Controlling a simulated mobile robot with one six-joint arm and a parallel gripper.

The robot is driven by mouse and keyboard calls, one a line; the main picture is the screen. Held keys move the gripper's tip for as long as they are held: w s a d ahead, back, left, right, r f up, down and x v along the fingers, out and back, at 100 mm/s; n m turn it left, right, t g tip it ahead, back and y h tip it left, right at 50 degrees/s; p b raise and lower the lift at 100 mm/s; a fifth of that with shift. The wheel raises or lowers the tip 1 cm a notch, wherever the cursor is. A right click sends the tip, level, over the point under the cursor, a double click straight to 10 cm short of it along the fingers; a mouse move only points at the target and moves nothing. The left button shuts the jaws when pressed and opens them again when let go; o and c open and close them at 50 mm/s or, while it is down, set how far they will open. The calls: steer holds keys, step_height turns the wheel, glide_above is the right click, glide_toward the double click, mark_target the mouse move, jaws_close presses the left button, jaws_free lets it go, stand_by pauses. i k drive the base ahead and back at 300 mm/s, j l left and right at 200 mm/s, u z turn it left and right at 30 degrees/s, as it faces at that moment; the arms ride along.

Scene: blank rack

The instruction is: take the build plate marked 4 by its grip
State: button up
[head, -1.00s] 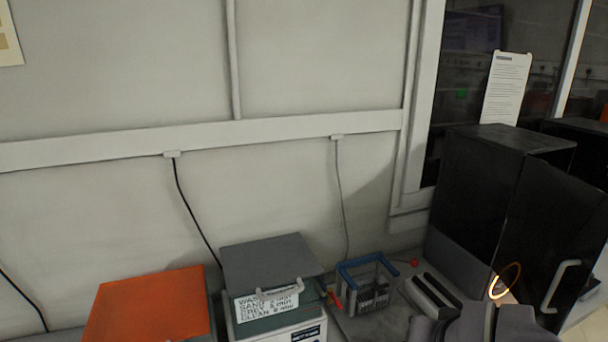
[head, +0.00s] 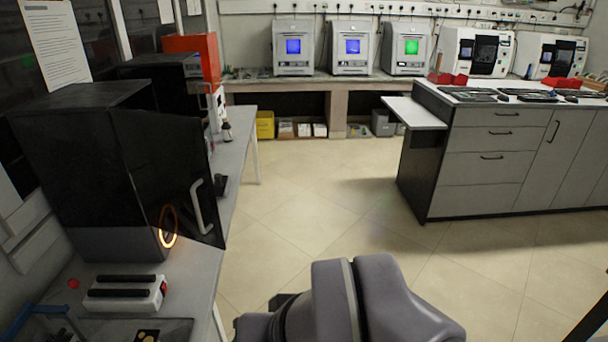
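I cannot make out a build plate marked 4 or its grip. A pale rack-like block (head: 122,302) with two long dark bars on top stands on the bench at the lower left; no number is legible on it. A grey link of my arm fills the bottom middle of the head view. My gripper is not in view.
A black cabinet (head: 80,170) with its door (head: 165,165) ajar and a glowing orange ring stands on the left bench. A blue-handled basket (head: 32,318) is cut off at lower left. Open tiled floor (head: 320,190) lies ahead, with a grey drawer counter (head: 490,165) at right.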

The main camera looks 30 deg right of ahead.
mark_target(222, 184)
steer(key=z, duration=0.25)
steer(key=i+l, duration=0.6)
steer(key=i, duration=0.15)
steer(key=i+l, duration=0.6)
steer(key=i+j, duration=0.2)
steer(key=i, duration=0.2)
steer(key=i+j, duration=0.25)
steer(key=i, duration=0.2)
steer(key=i+j, duration=0.2)
steer(key=i, duration=0.2)
